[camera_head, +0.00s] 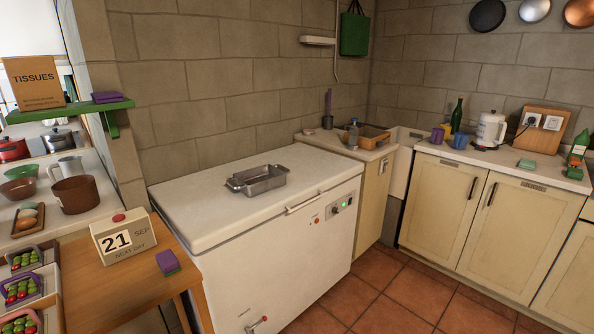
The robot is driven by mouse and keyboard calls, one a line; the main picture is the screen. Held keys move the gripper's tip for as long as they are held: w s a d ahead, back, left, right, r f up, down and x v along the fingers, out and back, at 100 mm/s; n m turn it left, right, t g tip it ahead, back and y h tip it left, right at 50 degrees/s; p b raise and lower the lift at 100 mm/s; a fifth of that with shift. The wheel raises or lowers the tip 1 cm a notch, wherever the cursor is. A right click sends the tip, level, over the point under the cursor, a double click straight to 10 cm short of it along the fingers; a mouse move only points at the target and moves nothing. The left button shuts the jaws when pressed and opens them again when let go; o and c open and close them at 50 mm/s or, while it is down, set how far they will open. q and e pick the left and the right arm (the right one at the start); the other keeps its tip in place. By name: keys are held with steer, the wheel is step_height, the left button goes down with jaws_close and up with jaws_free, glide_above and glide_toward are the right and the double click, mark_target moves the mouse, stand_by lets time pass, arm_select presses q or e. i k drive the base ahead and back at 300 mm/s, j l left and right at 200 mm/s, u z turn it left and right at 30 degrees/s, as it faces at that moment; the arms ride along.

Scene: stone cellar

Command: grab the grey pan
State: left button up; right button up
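A grey metal pan (262,181), rectangular and with a handle at its end, sits on top of the white chest freezer (208,222). It rests near the middle of the lid, towards the back, and looks empty. Another dark grey round pan (487,15) hangs high on the wall at the top right, with a silver one (534,10) and a copper one (579,12) beside it. Neither of my grippers shows in the head view.
A wooden table (115,278) with a calendar block (124,238) and a purple sponge (167,262) stands left of the freezer. Cream cabinets (440,205) line the right wall. The tiled floor (390,295) in front is clear. A green shelf (70,111) juts out at left.

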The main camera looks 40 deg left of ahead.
mark_target(252, 182)
steer(key=i+u, duration=0.2)
steer(key=i, duration=0.55)
steer(key=i+l+u, duration=0.15)
steer(key=i, duration=0.6)
